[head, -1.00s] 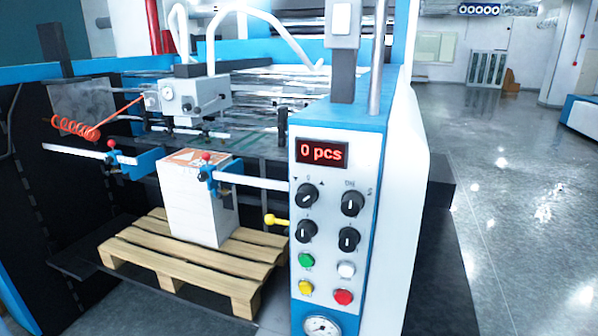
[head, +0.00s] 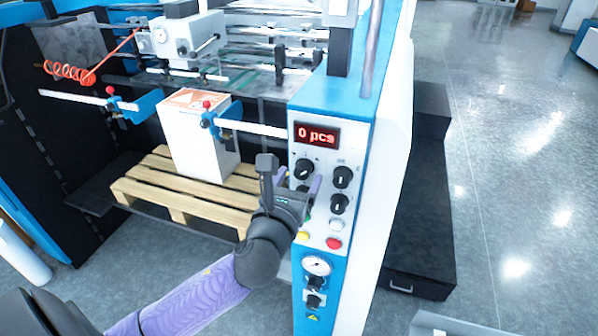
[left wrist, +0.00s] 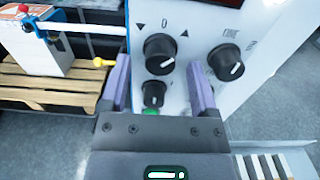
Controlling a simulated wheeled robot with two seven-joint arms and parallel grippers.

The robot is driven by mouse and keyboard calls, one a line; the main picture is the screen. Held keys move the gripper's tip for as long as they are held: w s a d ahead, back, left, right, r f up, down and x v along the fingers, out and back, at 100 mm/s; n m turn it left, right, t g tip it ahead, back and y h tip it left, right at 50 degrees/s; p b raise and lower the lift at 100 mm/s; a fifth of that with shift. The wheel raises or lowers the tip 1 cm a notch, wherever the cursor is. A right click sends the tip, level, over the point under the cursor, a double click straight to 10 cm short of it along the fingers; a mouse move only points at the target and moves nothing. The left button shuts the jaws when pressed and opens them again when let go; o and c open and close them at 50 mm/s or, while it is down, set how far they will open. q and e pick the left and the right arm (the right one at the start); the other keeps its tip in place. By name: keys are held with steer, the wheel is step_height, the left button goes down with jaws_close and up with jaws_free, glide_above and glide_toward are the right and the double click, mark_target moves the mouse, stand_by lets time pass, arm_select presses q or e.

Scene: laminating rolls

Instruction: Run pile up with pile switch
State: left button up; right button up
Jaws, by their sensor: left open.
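The pile (head: 204,137) is a white block of stacked sheets with an orange-and-white top, standing on a wooden pallet. The pile switch (head: 303,168) is the black upper-left knob on the control panel, marked with down arrow, 0 and up arrow. It also shows in the left wrist view (left wrist: 160,54). My left gripper (head: 298,182) is open in front of the panel. In the left wrist view its purple fingers (left wrist: 158,66) appear either side of the pile switch. I cannot tell whether they touch it. My right gripper is out of view.
The display (head: 317,135) reads "0 pcs". Close by are other black knobs (head: 342,177), a white button (head: 337,226) and a red button (head: 334,243). The pallet (head: 150,188) is below.

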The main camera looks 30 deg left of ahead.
arm_select(q)
steer(key=shift+w, duration=0.4)
jaws_close()
steer(key=shift+n, duration=0.3)
steer(key=n+p, duration=0.1)
steer(key=n, duration=0.2)
steer(key=shift+n, duration=0.4)
steer(key=shift+n+p, duration=0.55)
steer(key=shift+n, duration=1.65)
